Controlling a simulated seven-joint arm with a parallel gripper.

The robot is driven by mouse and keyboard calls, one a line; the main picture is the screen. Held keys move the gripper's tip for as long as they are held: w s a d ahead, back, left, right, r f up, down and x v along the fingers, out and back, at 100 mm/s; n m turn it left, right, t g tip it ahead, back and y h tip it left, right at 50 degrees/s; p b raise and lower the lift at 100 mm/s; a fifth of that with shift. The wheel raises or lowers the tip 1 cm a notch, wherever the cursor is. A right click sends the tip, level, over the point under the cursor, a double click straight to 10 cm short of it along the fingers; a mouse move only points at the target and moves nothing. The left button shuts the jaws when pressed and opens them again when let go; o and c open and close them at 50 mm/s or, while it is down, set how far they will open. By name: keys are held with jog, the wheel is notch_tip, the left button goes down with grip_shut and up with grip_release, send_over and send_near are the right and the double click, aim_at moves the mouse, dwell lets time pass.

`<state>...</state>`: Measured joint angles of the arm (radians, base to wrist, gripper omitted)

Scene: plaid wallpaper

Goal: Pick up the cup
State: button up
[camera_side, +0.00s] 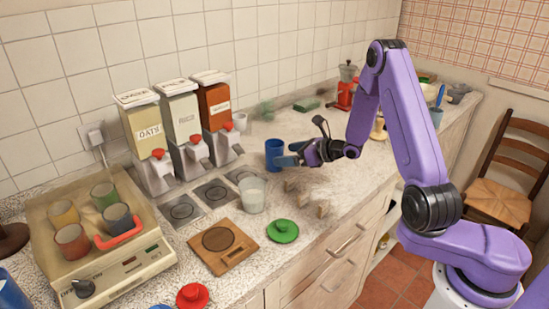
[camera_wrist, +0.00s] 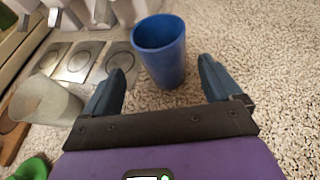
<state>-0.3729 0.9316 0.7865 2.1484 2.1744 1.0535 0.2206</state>
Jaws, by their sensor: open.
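A blue cup (camera_side: 274,153) stands upright on the speckled counter, right of the cereal dispensers. In the wrist view the blue cup (camera_wrist: 163,55) stands just beyond my fingertips, in line with the gap between them. My gripper (camera_side: 284,154) is low over the counter, reaching in from the right, right beside the cup. In the wrist view my gripper (camera_wrist: 162,76) is open, with one dark blue finger on each side and nothing held. I cannot tell whether a fingertip touches the cup.
A whitish glass (camera_side: 252,195) stands close, left of my gripper. Small blocks (camera_side: 322,208) and a green lid (camera_side: 282,230) lie near the front edge. Three dispensers (camera_side: 183,130) stand behind. A machine (camera_side: 100,245) with several cups is at left.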

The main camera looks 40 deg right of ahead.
jog(key=shift+d+f+x, duration=0.1)
jog(key=shift+d+x, duration=0.05)
jog(key=shift+x, duration=1.45)
jog(key=shift+d+f+x, duration=0.1)
jog(key=shift+f+x, duration=0.05)
jog(key=shift+x, duration=1.45)
jog(key=c, duration=1.1)
